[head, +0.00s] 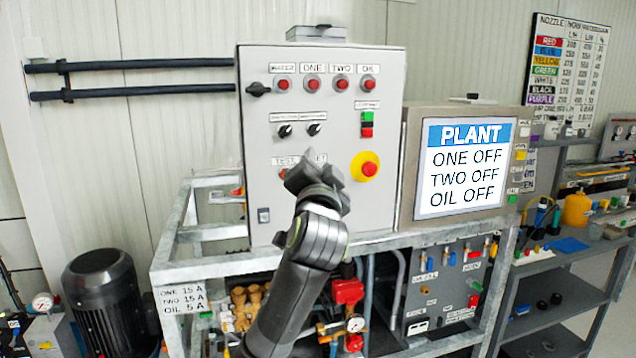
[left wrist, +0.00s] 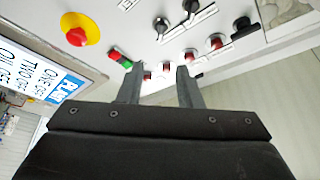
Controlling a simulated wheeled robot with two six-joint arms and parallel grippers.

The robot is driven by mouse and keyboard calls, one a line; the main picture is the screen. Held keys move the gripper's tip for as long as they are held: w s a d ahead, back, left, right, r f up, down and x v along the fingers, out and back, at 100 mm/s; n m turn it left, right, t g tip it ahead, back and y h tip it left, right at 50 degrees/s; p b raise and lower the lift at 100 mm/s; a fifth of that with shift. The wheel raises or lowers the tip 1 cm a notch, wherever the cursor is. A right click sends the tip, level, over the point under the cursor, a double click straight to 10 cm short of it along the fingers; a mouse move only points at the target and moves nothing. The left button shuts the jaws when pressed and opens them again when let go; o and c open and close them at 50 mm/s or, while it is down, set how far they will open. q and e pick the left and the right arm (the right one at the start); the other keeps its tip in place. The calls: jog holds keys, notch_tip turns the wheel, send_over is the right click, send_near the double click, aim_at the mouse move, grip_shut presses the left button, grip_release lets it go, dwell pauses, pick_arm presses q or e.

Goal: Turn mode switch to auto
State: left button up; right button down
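The grey control panel (head: 300,120) carries two small black selector knobs, a left one (head: 285,131) and a right one (head: 314,129). The labels above them are too small to read, so I cannot tell which is the mode switch. My left gripper (head: 314,174) is in front of the lower panel, below the knobs in the picture. In the left wrist view the panel appears upside down. The two knobs (left wrist: 161,25) (left wrist: 190,7) show beyond the fingertips. My left gripper (left wrist: 160,70) is open, with nothing held between its fingers. My right gripper is out of view.
A yellow-and-red emergency stop (head: 366,167) sits right of the gripper. Green and red buttons (head: 367,124) are above it. Red lamps (head: 312,84) line the top, with a black rotary handle (head: 259,89) at left. The screen (head: 465,165) reads ONE OFF, TWO OFF, OIL OFF.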

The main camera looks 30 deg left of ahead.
pick_arm(q)
jog(key=shift+v, duration=1.55)
